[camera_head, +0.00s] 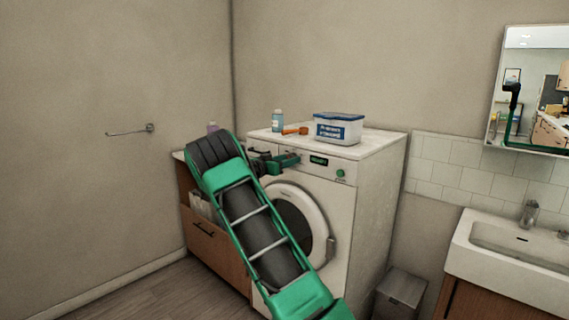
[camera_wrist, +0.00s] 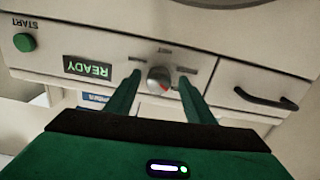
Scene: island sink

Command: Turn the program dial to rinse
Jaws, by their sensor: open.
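The program dial (camera_wrist: 159,79) is a round silver knob with a small red mark on the front panel of the white washing machine (camera_head: 375,215). The wrist view shows the panel upside down. My gripper (camera_wrist: 159,82) is open, with one green finger on each side of the dial; I cannot tell whether either touches it. Small labels surround the dial, too blurred to read. In the head view my gripper (camera_head: 286,161) is at the panel and hides the dial. The display (camera_wrist: 87,67) reads READY. A green START button (camera_wrist: 24,42) sits beyond it.
A drawer with a dark handle (camera_wrist: 265,98) adjoins the dial. A blue bottle (camera_head: 277,120), an orange scoop (camera_head: 296,131) and a detergent box (camera_head: 338,129) stand on the machine. The round door (camera_head: 300,222) is below. A sink (camera_head: 520,245) is at right.

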